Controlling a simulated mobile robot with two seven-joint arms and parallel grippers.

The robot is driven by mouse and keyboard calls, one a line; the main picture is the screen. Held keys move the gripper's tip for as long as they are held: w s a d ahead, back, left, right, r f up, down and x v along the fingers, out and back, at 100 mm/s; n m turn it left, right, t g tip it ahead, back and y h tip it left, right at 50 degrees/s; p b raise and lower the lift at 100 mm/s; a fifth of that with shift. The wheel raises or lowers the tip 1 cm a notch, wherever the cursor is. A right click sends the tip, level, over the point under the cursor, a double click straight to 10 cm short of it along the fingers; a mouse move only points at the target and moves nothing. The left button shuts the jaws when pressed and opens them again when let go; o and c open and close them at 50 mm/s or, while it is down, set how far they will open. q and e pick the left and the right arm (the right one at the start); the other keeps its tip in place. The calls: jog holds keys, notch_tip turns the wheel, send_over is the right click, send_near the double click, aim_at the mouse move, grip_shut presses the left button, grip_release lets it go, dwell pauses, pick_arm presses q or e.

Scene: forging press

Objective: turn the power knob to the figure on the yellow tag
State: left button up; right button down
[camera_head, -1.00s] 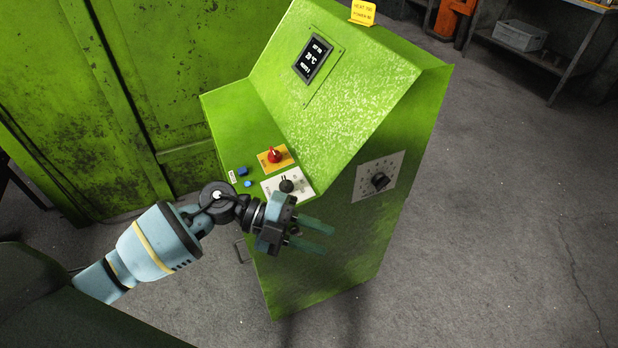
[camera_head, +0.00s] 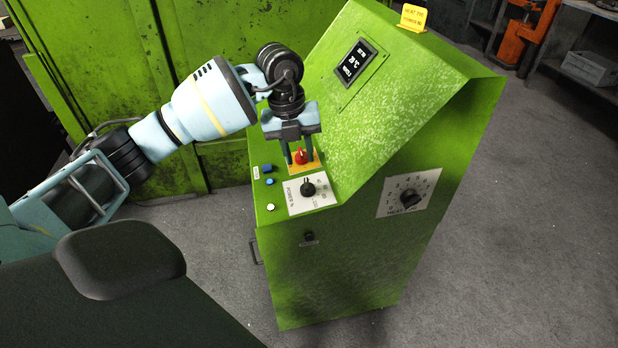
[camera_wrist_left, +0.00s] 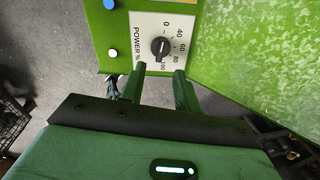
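The power knob (camera_head: 308,188) is black and sits on a white "POWER %" plate on the green press cabinet's sloped desk. It also shows in the left wrist view (camera_wrist_left: 159,47), with a scale from 0 to 100 around it; I cannot read its pointer surely. The yellow tag (camera_head: 413,17) stands on top of the cabinet; it has a heat line and a power line, too small to read surely. My left gripper (camera_head: 299,160) is open and empty, fingers pointing down by the red switch. In the left wrist view its fingertips (camera_wrist_left: 160,70) are just short of the power knob.
A red switch (camera_head: 301,156) on a yellow plate is right beside the fingers. Blue buttons (camera_head: 269,181) and a white one (camera_head: 270,207) lie left of the plate. The heat dial (camera_head: 410,198) is on the cabinet's side face. A display (camera_head: 355,62) sits on the slanted face.

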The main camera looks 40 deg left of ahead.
aim_at(306, 183)
pick_arm(q)
jog(key=f, duration=0.5)
jog(key=d+f, duration=0.1)
jog(key=f, duration=0.1)
jog(key=shift+w+f, duration=0.35)
grip_shut()
